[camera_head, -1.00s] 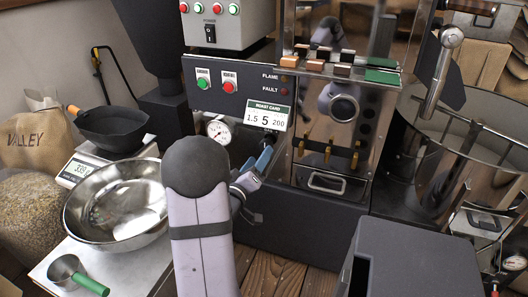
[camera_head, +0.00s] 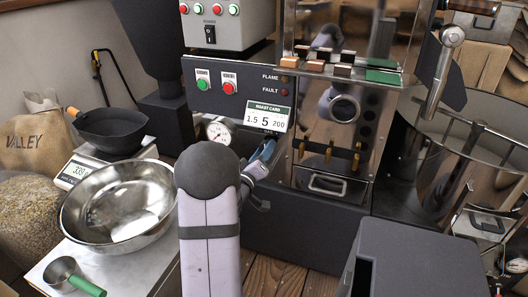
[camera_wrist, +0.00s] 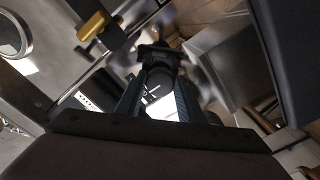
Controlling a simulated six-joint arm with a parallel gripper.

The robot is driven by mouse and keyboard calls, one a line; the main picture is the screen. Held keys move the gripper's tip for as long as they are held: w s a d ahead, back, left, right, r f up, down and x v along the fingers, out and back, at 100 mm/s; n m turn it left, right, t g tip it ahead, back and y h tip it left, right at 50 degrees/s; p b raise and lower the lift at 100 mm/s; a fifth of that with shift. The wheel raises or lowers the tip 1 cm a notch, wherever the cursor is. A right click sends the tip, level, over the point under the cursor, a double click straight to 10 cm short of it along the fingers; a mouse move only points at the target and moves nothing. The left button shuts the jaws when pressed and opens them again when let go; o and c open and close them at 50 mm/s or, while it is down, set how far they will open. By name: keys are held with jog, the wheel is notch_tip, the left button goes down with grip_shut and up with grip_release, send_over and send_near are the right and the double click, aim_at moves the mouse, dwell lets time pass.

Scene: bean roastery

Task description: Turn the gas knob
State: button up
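My gripper (camera_head: 264,152) is at the front of the dark roaster panel, just below the roast card (camera_head: 265,116). Its blue-grey fingers point at the panel. In the wrist view the two fingers (camera_wrist: 158,88) stand apart, with a gap between them. A dark round part with a pale mark, which looks like the gas knob (camera_wrist: 154,84), shows between the fingers. I cannot tell whether they touch it. In the head view the knob is hidden behind my gripper and arm.
A pressure gauge (camera_head: 218,132) is left of my gripper. Green (camera_head: 203,84) and red (camera_head: 229,88) buttons sit above. Brass handles (camera_head: 328,152) are to the right. A steel bowl (camera_head: 118,206) stands at left, and a dark box (camera_head: 415,255) at front right.

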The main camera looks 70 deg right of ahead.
jog(key=shift+m, duration=0.3)
jog(key=shift+w+f+m+b, duration=0.1)
jog(key=shift+m+b, duration=4.2)
jog(key=shift+m, duration=5.3)
jog(key=o, duration=1.1)
jog(key=shift+c, duration=0.2)
jog(key=shift+a, duration=0.15)
